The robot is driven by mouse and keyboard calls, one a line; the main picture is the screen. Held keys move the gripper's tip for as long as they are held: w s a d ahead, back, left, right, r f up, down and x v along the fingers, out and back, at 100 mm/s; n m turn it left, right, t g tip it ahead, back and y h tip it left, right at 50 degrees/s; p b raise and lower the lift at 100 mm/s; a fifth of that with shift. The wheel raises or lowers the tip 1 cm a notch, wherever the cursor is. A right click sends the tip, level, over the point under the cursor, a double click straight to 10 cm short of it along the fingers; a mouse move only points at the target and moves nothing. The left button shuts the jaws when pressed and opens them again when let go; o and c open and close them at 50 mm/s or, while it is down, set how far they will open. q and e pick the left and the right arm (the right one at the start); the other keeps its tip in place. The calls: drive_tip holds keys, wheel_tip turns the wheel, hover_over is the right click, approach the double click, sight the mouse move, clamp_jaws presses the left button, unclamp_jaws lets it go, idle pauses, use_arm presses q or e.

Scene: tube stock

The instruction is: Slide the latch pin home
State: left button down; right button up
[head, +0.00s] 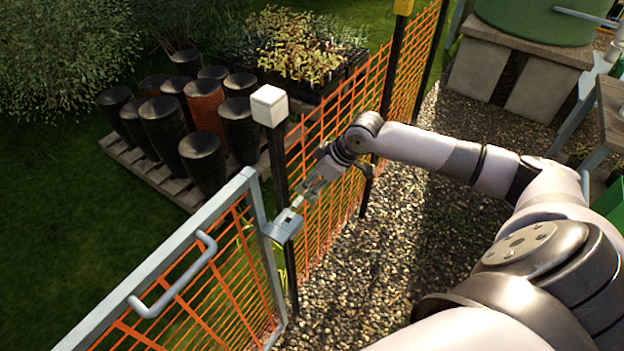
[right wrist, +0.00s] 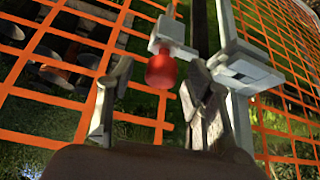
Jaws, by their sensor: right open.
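In the right wrist view a red knob (right wrist: 161,69), which looks like the latch pin's handle, shows between the open fingers of my right gripper (right wrist: 158,78). No finger clearly touches it. A pale block (right wrist: 172,38) is at the knob's far end. A grey latch plate (right wrist: 245,70) is to the right. In the head view my right gripper (head: 311,188) is at the latch housing (head: 284,226) on the gate's edge, just above and right of it. The red knob cannot be made out there. My left gripper is not in view.
The grey-framed gate (head: 163,262) with orange mesh has a handle (head: 176,283). A white-capped post (head: 269,105) and orange mesh fence (head: 334,140) stand beside my right gripper. Black pots (head: 165,128) and plant trays are behind the fence. Gravel (head: 345,290) is open on this side.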

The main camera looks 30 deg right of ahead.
drive_tip(key=v, duration=1.2)
drive_tip(key=w+d+f+m+t+h, duration=0.1)
drive_tip(key=w+d+f+m, duration=0.15)
drive_tip(key=f, duration=0.65)
drive_tip(key=w+d+f+m+t+h, duration=0.1)
drive_tip(key=w+d+f, duration=0.25)
drive_tip(key=f, duration=0.65)
drive_tip(key=s+d+f+m+g+h, duration=0.1)
drive_tip(key=s+f, duration=0.3)
drive_tip(key=f, duration=0.4)
drive_tip(key=s+d+f+m+h, duration=0.1)
drive_tip(key=s+f, duration=0.3)
drive_tip(key=f, duration=0.5)
drive_tip(key=s+a+f+g, duration=0.1)
drive_tip(key=s+a+f, duration=0.3)
drive_tip(key=s+f, duration=0.45)
drive_tip(key=s+a+f+g, duration=0.1)
drive_tip(key=s+a+f, duration=0.3)
drive_tip(key=s+f, duration=0.45)
drive_tip(key=s+a+f+g, duration=0.1)
drive_tip(key=s+a+f, duration=0.1)
drive_tip(key=s+a, duration=0.4)
drive_tip(key=s+a+f+n+g, duration=0.1)
drive_tip(key=s+a, duration=0.5)
drive_tip(key=s, duration=0.8)
wheel_tip(320, 180, down, 2)
drive_tip(key=shift+f+g+y, duration=0.15)
drive_tip(key=shift+g+y, duration=0.25)
drive_tip(key=shift+g, duration=0.1)
